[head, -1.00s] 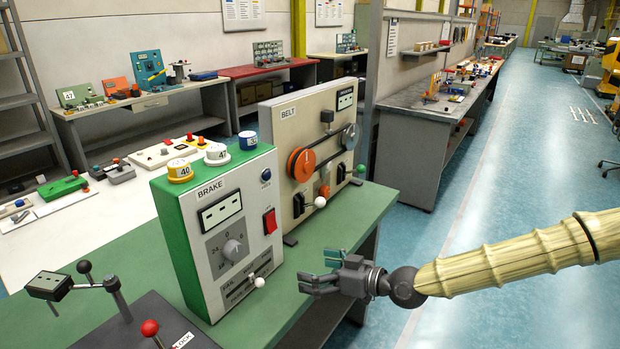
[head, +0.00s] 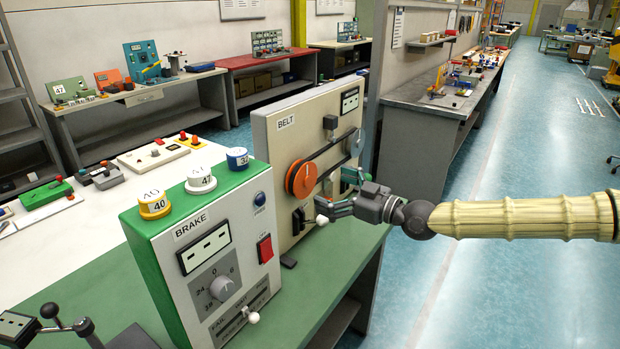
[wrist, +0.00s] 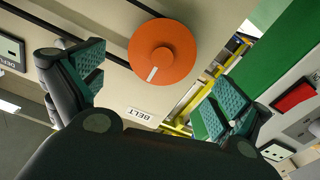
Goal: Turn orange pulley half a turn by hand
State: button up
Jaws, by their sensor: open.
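The orange pulley (head: 301,178) is a round disc with a raised hub, mounted on the front of the beige BELT panel (head: 285,148), with a dark belt running up to the right. My gripper (head: 338,192) is right of the pulley, in front of the panel's lower right part. In the wrist view my gripper (wrist: 155,92) is open, its green-padded fingers wide apart with the pulley between and beyond them. I see no contact.
The green and white BRAKE box (head: 205,255) stands close in front of the panel, with numbered caps on top and a red switch (head: 265,249). A white knob (head: 322,220) sticks out low on the BELT panel. The floor to the right is free.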

aim_at(307, 180)
jog(key=shift+p+x, duration=0.8)
jog(key=shift+x, duration=2.4)
jog(key=shift+s, duration=0.1)
jog(key=c, duration=0.8)
